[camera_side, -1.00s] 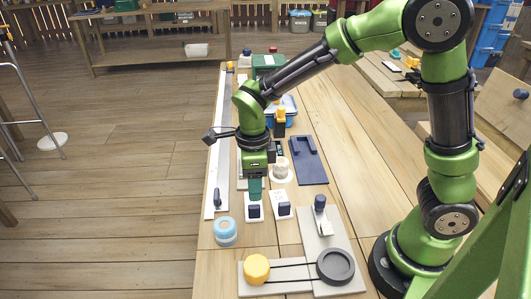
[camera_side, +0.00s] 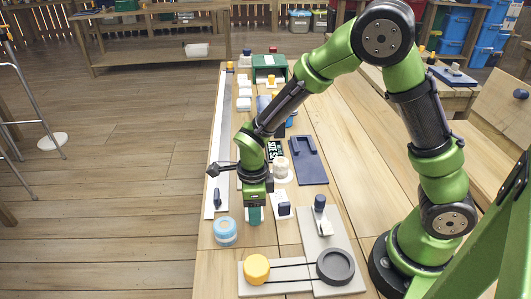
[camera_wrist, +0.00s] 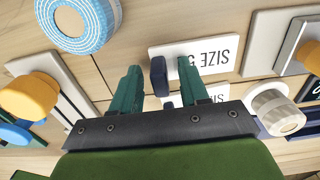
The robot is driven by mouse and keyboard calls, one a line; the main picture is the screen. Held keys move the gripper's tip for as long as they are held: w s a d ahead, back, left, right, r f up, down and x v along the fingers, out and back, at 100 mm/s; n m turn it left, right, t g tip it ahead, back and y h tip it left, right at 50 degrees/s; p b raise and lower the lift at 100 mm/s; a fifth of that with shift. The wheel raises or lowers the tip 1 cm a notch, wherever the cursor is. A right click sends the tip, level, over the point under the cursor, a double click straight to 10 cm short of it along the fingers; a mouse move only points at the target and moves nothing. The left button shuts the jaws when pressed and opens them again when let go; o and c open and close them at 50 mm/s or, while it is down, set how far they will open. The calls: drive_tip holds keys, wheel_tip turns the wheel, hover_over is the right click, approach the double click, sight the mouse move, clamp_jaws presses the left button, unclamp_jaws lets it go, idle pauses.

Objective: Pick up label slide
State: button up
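My gripper (camera_side: 255,214) points down over the bench's near left part, and its teal fingers also show in the wrist view (camera_wrist: 161,72). The fingers are open, one on each side of a dark blue knob (camera_wrist: 158,77), with gaps to it. The knob stands by a white label slide (camera_wrist: 222,58) with upside-down "SIZE" lettering; its last character is partly covered by a finger. Another white lettered plate (camera_wrist: 207,93) shows partly behind the fingers. In the side view, the gripper hides most of the slide beneath it. A similar white slide with a dark knob (camera_side: 284,209) sits just right.
A blue-and-white roll (camera_side: 225,231) stands close to the gripper, nearer the front. A cream knob (camera_side: 281,167) and navy tray (camera_side: 308,165) lie behind.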

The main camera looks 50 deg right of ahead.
clamp_jaws()
drive_tip(key=shift+r, duration=0.15)
drive_tip(key=shift+r, duration=0.35)
drive_tip(key=r, duration=0.8)
drive_tip(key=shift+w+d+r, duration=0.1)
drive_tip(key=shift+d+r, duration=0.15)
drive_tip(key=shift+d, duration=0.1)
drive_tip(key=s+d+f, duration=0.1)
drive_tip(key=d, duration=0.9)
drive_tip(key=s+d, duration=0.2)
drive_tip(key=d, duration=0.9)
drive_tip(key=shift+s+d+f, duration=0.15)
drive_tip(key=shift+f, duration=0.2)
